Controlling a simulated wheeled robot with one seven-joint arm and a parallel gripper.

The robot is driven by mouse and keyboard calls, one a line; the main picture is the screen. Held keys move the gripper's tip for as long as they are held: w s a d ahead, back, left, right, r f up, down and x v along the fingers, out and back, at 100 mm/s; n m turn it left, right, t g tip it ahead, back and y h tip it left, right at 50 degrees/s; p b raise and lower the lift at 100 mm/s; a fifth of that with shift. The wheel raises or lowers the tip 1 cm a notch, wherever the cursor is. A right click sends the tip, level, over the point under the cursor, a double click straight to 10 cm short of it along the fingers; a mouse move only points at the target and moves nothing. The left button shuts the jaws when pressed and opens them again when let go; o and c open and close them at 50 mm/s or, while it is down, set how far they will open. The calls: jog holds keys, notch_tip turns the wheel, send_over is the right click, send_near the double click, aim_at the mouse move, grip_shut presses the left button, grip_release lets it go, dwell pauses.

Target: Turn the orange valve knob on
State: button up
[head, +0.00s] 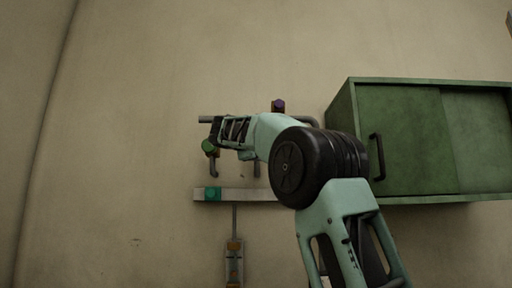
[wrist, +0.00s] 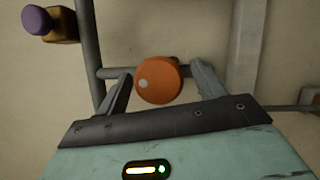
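The orange valve knob (wrist: 158,80) shows in the wrist view as a round cap with a pale dot on its left side. It sits on a grey pipe along the wall. My gripper (wrist: 160,74) is open, with one finger to the left of the knob and one to the right. A gap shows between each finger and the knob, though depth is hard to judge. In the head view my gripper (head: 214,131) is by the pipes on the wall, and my arm hides the orange knob.
A purple knob (wrist: 37,20) is at upper left in the wrist view and above my arm in the head view (head: 278,105). A green knob (head: 209,146) is close by my gripper. A pale rail (head: 240,195) lies below, and a green cabinet (head: 400,140) is on the right.

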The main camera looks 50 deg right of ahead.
jog(key=b+v, duration=0.6)
jog(key=v, duration=1.1)
jog(key=shift+a, duration=0.2)
